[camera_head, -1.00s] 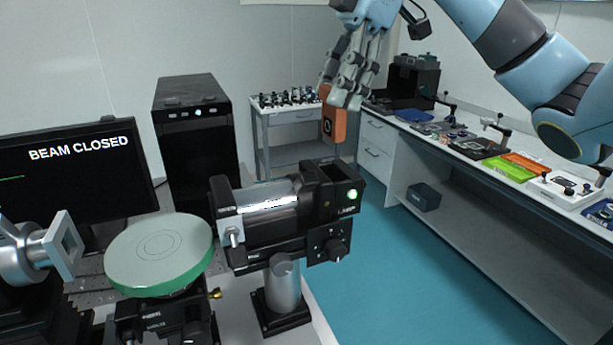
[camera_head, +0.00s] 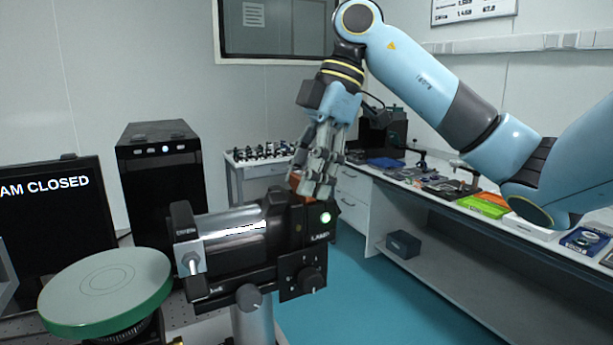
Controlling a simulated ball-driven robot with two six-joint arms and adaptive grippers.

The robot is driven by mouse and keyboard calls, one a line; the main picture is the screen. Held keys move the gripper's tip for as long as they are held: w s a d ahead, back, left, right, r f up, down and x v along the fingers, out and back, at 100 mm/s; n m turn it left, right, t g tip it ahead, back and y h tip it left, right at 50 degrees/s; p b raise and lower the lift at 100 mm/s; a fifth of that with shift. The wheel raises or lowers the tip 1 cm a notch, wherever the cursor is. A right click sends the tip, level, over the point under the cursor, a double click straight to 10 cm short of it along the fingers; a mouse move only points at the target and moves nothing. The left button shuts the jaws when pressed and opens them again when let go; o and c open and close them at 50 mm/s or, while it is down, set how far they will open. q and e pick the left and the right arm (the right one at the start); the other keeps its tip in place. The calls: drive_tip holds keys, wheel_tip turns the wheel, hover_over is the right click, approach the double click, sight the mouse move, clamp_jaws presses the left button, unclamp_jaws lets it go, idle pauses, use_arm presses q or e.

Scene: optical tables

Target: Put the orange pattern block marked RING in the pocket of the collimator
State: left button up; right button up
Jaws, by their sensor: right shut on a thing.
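The black collimator (camera_head: 222,262) with a silver barrel stands on a post in the middle foreground. Its lamp end at the right carries a lit green light and the word LAMP. My right gripper (camera_head: 316,191) comes down from above at that end, shut on the orange block (camera_head: 297,181). The block is mostly hidden by the fingers; only a little orange shows, right at the top of the lamp end. I cannot tell whether its lower part is inside the pocket, and its marking is not visible. My left gripper is not in view.
A green-rimmed round plate (camera_head: 104,290) stands left of the collimator. A monitor (camera_head: 50,215) reading BEAM CLOSED and a black computer tower (camera_head: 162,185) are behind. A side bench (camera_head: 470,245) with trays and parts runs along the right, with teal floor between.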

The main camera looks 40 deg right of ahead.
drive_tip(key=shift+f, duration=0.1)
drive_tip(key=o, duration=1.2)
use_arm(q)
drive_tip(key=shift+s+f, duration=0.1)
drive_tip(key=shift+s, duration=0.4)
use_arm(e)
drive_tip(key=shift+d+r, duration=0.1)
drive_tip(key=shift+r, duration=0.4)
drive_tip(key=v, duration=0.3)
drive_tip(key=shift+b, duration=0.35)
use_arm(q)
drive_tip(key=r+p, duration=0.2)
drive_tip(key=p, duration=0.1)
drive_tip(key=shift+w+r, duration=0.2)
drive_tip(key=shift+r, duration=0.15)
use_arm(e)
drive_tip(key=v, duration=0.8)
drive_tip(key=shift+s+d+r, duration=0.1)
